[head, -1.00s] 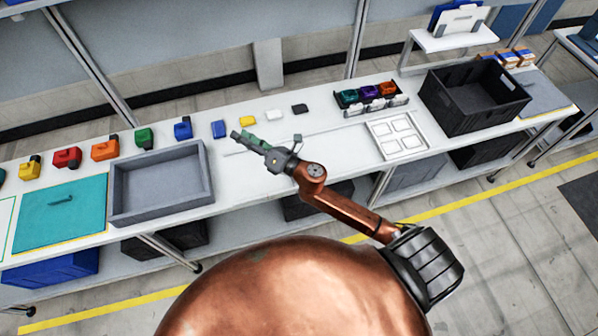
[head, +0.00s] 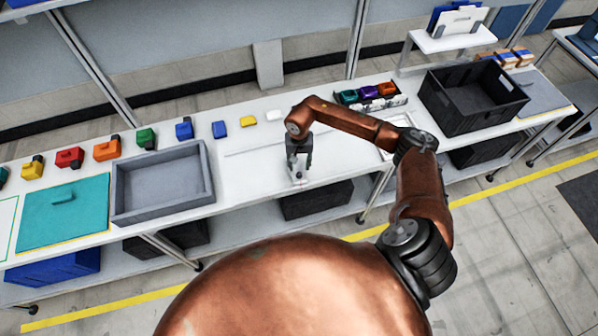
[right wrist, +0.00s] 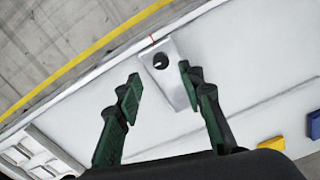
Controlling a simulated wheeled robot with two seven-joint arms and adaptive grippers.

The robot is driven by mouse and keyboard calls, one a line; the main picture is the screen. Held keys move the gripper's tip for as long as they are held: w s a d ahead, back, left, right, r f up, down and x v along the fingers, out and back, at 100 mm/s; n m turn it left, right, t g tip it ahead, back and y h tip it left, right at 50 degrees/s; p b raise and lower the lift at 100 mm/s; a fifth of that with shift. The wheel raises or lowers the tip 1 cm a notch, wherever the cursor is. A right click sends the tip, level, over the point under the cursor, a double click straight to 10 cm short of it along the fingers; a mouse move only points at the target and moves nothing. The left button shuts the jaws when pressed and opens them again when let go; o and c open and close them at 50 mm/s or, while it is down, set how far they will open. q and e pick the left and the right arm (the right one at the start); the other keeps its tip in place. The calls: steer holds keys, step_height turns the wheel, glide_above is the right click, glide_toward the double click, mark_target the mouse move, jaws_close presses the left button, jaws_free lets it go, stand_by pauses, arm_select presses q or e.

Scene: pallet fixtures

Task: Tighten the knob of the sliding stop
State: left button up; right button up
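The sliding stop (right wrist: 178,88) is a light metal plate on the white bench, with a small black round knob (right wrist: 160,60) on it. In the head view the stop (head: 298,180) is small, near the bench's front edge, partly covered by my gripper. My right gripper (right wrist: 160,74) has its green fingers apart, one on each side of the plate in the picture, with nothing between them. In the head view the right gripper (head: 299,172) points down over the stop. I cannot tell the exact height above the knob. My left gripper is not in view.
A grey tray (head: 115,190) and a teal mat (head: 35,225) lie to the left. Several coloured blocks stand along the back, including a yellow one (head: 248,121) and a blue one (head: 219,129). A black crate (head: 455,115) stands right. A thin groove runs along the bench.

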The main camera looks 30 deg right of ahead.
mark_target(299, 174)
step_height(299, 174, down, 6)
steer(key=shift+a+r+p, duration=0.1)
steer(key=shift+p, duration=0.5)
steer(key=shift+c, duration=0.3)
jaws_close()
